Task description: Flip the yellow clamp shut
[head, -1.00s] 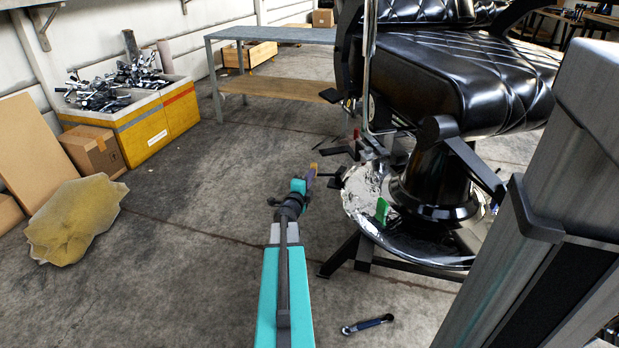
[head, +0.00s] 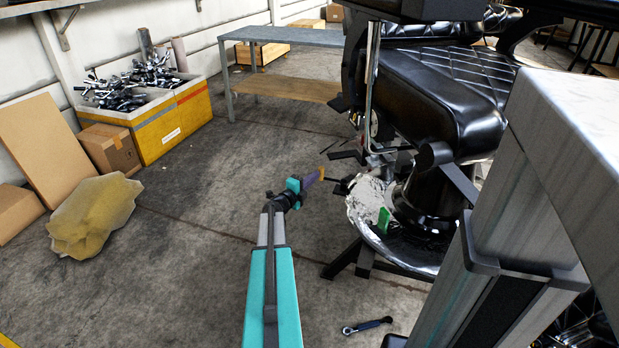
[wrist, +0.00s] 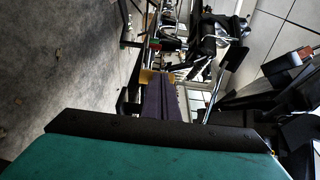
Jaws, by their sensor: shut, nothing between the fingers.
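My gripper (head: 322,174) is in the middle of the head view, on a teal arm that reaches forward over the floor. Its purple fingers with yellow-orange tips are shut with nothing between them. The tips point toward the dark bars (head: 345,154) at the left side of the barber chair (head: 430,95). In the wrist view the shut fingertips (wrist: 150,77) point at dark and chrome parts, and I cannot tell whether they touch. I cannot make out the yellow clamp apart from the yellow tips.
A green piece (head: 384,220) stands at the chair's shiny round base. A ratchet-like tool (head: 368,325) lies on the floor. A metal table (head: 285,36) stands behind, and a yellow crate (head: 175,130) of metal parts stands left.

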